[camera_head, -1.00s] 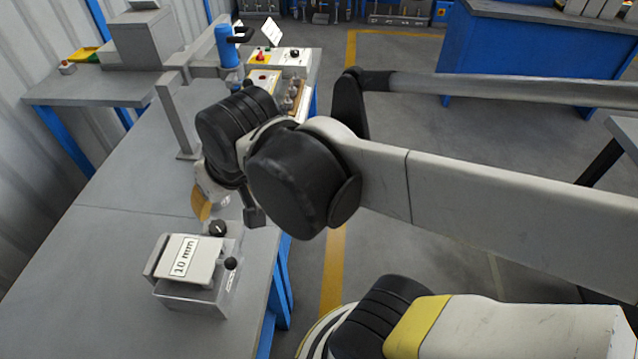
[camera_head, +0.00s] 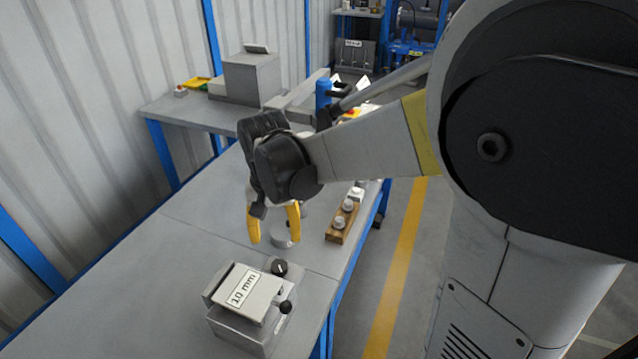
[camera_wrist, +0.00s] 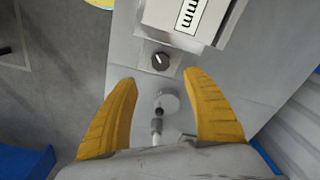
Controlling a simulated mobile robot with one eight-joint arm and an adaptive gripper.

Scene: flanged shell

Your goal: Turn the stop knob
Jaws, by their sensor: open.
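The stop knob, a small round black knob (camera_head: 279,267) with a white pointer line, sits on the grey device (camera_head: 243,307) marked "10 mm", at its far right corner. In the wrist view the knob (camera_wrist: 160,61) lies just beyond and between my yellow fingertips, its line pointing up and left. My gripper (camera_head: 273,238) is open and points down over the bench, on the far side of the device. In the wrist view my gripper (camera_wrist: 160,77) spans a light grey round part (camera_wrist: 167,102) lying below; its fingers look apart from the knob.
A black ball knob (camera_head: 286,307) projects from the device's right side. A wooden block (camera_head: 342,226) with several metal pieces stands near the bench's right edge. A blue cylinder (camera_head: 323,93) stands farther back. The bench (camera_head: 130,275) left of the device is clear.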

